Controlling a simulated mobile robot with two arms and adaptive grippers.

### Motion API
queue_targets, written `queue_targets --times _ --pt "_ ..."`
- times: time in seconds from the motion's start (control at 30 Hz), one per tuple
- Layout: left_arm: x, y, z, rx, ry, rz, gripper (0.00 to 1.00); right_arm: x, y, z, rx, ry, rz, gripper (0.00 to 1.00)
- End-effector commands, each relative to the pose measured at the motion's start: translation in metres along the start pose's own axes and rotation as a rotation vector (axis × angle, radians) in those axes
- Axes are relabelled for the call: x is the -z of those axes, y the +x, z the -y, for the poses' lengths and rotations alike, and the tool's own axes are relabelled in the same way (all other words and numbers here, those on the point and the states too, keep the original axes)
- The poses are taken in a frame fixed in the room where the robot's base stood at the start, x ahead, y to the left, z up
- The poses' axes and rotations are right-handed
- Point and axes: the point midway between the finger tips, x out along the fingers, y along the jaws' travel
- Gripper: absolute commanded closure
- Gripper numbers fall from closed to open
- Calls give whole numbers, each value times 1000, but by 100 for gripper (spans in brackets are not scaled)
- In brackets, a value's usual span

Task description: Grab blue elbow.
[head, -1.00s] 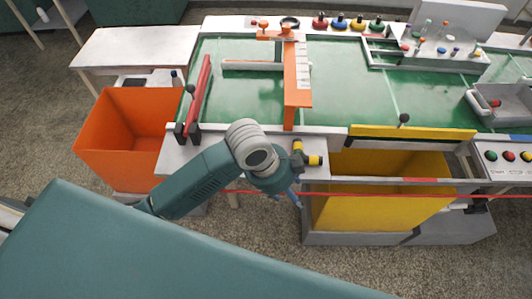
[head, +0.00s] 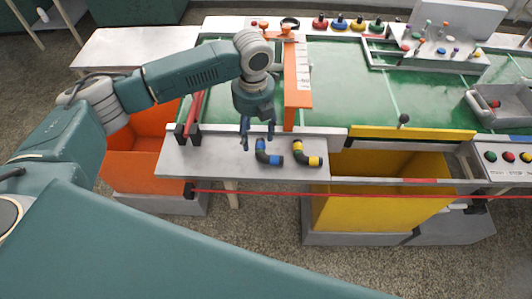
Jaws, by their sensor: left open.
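A second elbow (head: 307,154), dark with yellow bands, lies just to the right. My right gripper is not in view.
A red rope (head: 330,194) runs across in front of the ledge. An orange bin (head: 140,170) stands left and a yellow bin (head: 385,195) right. An orange bracket (head: 292,95) stands behind the elbows. The ledge left of the elbows is clear.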

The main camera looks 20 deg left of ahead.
Motion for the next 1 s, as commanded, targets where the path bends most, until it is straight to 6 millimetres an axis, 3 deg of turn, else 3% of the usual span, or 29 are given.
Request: queue_targets --times 0.27,0.5,0.8,0.87,1.0 --pt "-3 23 4 0 -2 -1 45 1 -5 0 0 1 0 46" --pt "-8 57 8 -1 -1 -1 45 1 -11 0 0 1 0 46" --pt "-9 64 8 0 0 2 45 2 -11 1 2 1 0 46" --pt "-9 64 8 0 0 2 53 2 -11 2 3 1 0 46" --pt "-9 64 8 0 0 2 80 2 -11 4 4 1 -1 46"
